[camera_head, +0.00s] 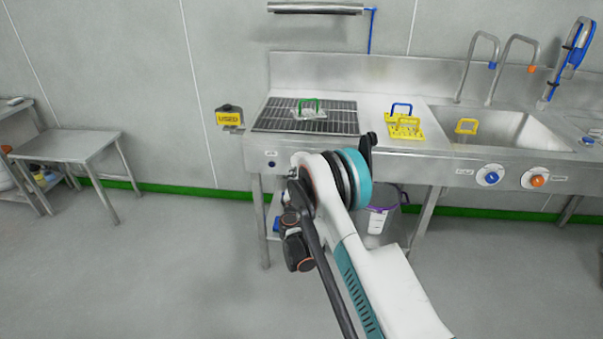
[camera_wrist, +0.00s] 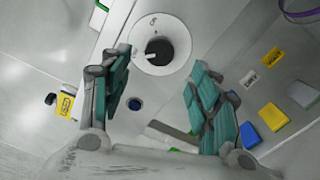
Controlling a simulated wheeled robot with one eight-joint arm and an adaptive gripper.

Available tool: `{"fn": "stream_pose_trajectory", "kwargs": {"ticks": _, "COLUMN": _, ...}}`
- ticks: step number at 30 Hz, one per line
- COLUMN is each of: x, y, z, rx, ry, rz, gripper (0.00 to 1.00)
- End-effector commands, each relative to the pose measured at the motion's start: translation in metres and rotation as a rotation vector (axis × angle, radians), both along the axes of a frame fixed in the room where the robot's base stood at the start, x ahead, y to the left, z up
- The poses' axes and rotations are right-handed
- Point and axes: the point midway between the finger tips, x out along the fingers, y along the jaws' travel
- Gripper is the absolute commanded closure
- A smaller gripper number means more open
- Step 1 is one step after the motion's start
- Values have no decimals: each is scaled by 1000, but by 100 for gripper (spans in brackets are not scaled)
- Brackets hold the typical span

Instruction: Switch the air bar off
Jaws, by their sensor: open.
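The air bar (camera_head: 315,8) is a long metal bar on the wall at the top of the head view, with a blue hose at its right end. In the wrist view a black knob (camera_wrist: 168,48) sits on a round white dial (camera_wrist: 142,27) on a steel panel. A pale mark shows at the knob's lower left; the dial's lettering is too small to read. My gripper (camera_wrist: 160,62) is open, its teal-padded fingers on either side of the dial, apart from the knob. In the head view my arm hides the gripper and this knob.
A blue button (camera_head: 271,163) is on the counter front; it also shows in the wrist view (camera_wrist: 135,104). A blue-marked knob (camera_head: 491,177) and an orange-marked knob (camera_head: 537,179) are further right. A yellow-labelled "USED" box (camera_head: 229,117) hangs at the counter's left end. Open floor lies left.

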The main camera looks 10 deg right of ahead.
Motion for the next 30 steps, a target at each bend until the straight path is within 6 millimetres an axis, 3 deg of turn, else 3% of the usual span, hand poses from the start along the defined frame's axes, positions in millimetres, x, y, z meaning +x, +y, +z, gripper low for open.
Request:
{"fn": "stream_pose_trajectory", "kwargs": {"ticks": 3, "x": -20, "y": 7, "z": 0, "rx": 0, "ry": 0, "rz": 1, "gripper": 44}}
{"fn": "stream_pose_trajectory", "kwargs": {"ticks": 9, "x": -38, "y": 13, "z": 0, "rx": 0, "ry": 0, "rz": 0, "gripper": 44}}
{"fn": "stream_pose_trajectory", "kwargs": {"ticks": 25, "x": -42, "y": 13, "z": 1, "rx": 2, "ry": 0, "rz": -1, "gripper": 44}}
{"fn": "stream_pose_trajectory", "kwargs": {"ticks": 30, "x": -41, "y": 5, "z": 25, "rx": 61, "ry": 7, "rz": -22, "gripper": 44}}
